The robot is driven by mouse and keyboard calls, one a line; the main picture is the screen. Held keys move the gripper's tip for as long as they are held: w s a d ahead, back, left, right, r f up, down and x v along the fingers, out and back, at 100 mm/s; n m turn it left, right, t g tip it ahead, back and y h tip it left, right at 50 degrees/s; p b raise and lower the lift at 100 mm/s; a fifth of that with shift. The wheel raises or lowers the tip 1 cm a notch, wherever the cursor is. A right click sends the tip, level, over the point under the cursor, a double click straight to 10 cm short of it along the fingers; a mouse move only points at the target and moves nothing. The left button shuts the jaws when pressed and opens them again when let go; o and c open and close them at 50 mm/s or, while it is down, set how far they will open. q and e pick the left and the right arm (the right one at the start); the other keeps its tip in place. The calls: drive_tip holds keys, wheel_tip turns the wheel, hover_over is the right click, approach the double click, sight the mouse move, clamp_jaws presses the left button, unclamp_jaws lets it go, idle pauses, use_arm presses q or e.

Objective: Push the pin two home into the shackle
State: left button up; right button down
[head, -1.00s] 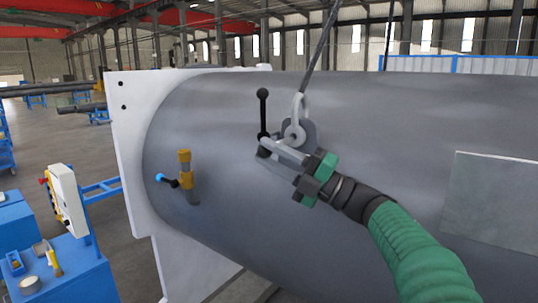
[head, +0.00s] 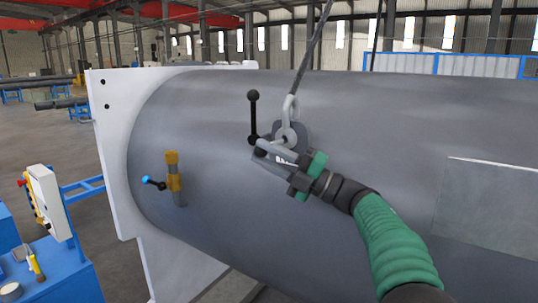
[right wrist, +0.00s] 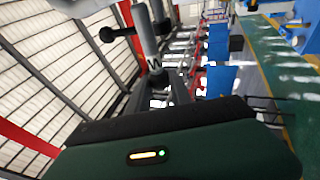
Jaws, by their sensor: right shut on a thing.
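The pin's black cross-handle (head: 253,112), with ball ends, stands upright just left of the shackle. My right gripper (head: 265,150) reaches in from the lower right and is shut on the pin at the handle's lower end. The right wrist view shows a grey cylinder (right wrist: 146,35) with a black ball-ended bar beyond the gripper body. The pin's far end and the shackle holes are hidden or too small to tell. My left gripper is not in view.
The grey shell (head: 350,100) fills the middle and right, with a white flange plate (head: 112,150) at its left end. A blue bench (head: 65,275) stands at the lower left.

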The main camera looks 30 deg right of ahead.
drive_tip(key=shift+w+a+r, duration=0.1)
drive_tip(key=shift+a, duration=0.2)
drive_tip(key=shift+s+a+r, duration=0.1)
drive_tip(key=shift+s+a, duration=0.1)
drive_tip(key=shift+a, duration=0.1)
drive_tip(key=shift+s, duration=0.15)
drive_tip(key=shift+s+d+b, duration=0.2)
drive_tip(key=shift+d+b, duration=0.25)
drive_tip(key=shift+d, duration=0.5)
drive_tip(key=shift+s+a, duration=0.1)
drive_tip(key=shift+a, duration=0.5)
drive_tip(key=shift+b, duration=0.3)
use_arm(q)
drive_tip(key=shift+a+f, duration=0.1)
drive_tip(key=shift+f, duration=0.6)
use_arm(e)
drive_tip(key=shift+w+d, duration=0.35)
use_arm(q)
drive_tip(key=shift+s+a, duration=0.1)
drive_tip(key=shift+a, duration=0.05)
use_arm(e)
drive_tip(key=shift+a, duration=0.25)
